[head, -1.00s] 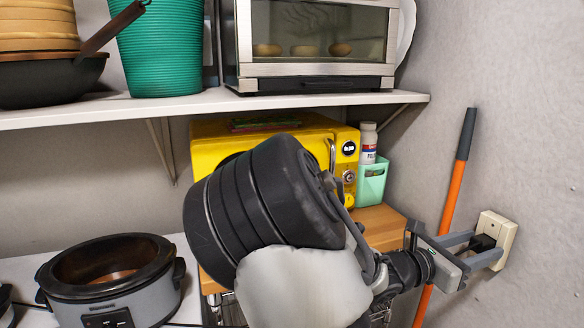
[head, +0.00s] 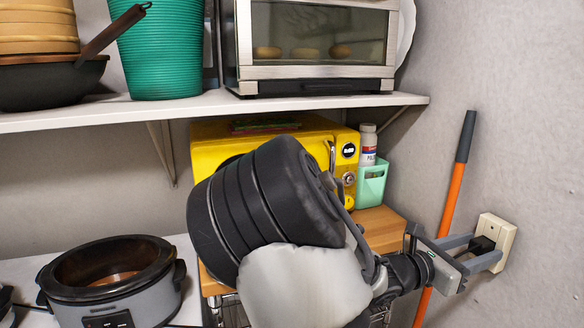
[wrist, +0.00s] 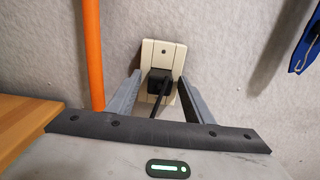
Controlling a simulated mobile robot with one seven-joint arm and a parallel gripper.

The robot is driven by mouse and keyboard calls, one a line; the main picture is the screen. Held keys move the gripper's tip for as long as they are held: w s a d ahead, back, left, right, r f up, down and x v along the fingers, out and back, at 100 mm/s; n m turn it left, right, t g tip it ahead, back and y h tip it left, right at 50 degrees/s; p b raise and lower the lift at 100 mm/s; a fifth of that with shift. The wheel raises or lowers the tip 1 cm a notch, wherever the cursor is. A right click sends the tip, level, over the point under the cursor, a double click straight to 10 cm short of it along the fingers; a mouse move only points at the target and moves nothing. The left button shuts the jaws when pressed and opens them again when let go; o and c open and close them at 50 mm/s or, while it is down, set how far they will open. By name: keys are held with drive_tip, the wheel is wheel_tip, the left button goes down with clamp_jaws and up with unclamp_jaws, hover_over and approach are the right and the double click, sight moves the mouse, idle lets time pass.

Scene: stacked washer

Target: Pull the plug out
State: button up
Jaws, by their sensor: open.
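The black plug (head: 482,244) sits in the cream wall outlet (head: 501,236) on the right wall. In the wrist view the plug (wrist: 159,82) is in the lower part of the outlet plate (wrist: 162,55), with a dark cord running down from it toward me. My gripper (head: 488,252) is open at the outlet, its two grey fingers on either side of the plug. In the wrist view the gripper (wrist: 160,88) shows a gap between each finger and the plug. The plug's prongs are hidden.
An orange pole with a dark grip (head: 459,180) leans on the wall just left of the outlet. A wooden surface (head: 378,222) with a yellow microwave (head: 225,135) and mint holder (head: 371,186) is further left. A blue item (wrist: 305,48) hangs at the wrist view's upper right.

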sight(474, 249)
drive_tip(key=shift+r, duration=0.1)
idle(0.3)
clamp_jaws()
drive_tip(key=shift+p, duration=0.3)
drive_tip(key=shift+a, duration=0.15)
drive_tip(key=shift+s+a+p, duration=0.2)
drive_tip(key=shift+a+p, duration=0.3)
drive_tip(key=shift+a, duration=0.2)
drive_tip(key=shift+p+v, duration=1.1)
drive_tip(key=shift+v, duration=1)
drive_tip(key=shift+s, duration=0.1)
